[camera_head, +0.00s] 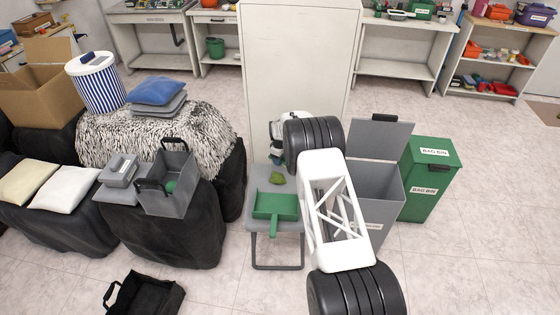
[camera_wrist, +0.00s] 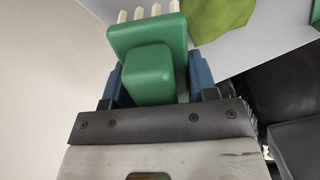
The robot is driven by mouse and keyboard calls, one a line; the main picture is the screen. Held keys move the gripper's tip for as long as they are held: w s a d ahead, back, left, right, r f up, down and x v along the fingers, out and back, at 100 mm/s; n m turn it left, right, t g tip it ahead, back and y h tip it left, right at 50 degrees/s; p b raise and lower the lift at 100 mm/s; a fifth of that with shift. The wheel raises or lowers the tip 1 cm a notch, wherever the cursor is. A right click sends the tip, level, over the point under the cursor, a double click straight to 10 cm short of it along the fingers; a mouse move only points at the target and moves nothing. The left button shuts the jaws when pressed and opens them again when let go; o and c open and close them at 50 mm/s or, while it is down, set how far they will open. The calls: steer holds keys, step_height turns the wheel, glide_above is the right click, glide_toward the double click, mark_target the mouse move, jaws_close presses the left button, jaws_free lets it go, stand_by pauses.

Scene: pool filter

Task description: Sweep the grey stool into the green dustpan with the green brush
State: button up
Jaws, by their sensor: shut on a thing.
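The grey stool (camera_head: 261,174) stands in front of the white cabinet. The green dustpan (camera_head: 272,206) lies on its near part, handle toward the camera. A crumpled green piece (camera_head: 277,178) lies on the stool just beyond the dustpan; it also shows in the wrist view (camera_wrist: 222,16), beside the brush. My gripper (camera_wrist: 155,80) is shut on the green brush (camera_wrist: 148,48), with a blue finger on each side and pale bristles pointing away. In the head view my arm covers much of the gripper and hides the brush. I cannot tell whether the bristles touch the stool.
An open grey bin (camera_head: 374,190) and a green bin (camera_head: 430,178) stand right of the stool. A grey box (camera_head: 172,185) sits on a black-covered seat to the left. The tall white cabinet (camera_head: 290,70) is close behind. Floor is clear at front right.

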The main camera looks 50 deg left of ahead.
steer(key=m, duration=0.1)
steer(key=r+m, duration=0.1)
steer(key=m, duration=0.3)
steer(key=shift+r, duration=0.3)
steer(key=m, duration=0.3)
steer(key=shift+r+m, duration=0.3)
steer(key=shift+r, duration=0.1)
steer(key=m, duration=0.2)
steer(key=r+m, duration=0.1)
steer(key=m, duration=0.1)
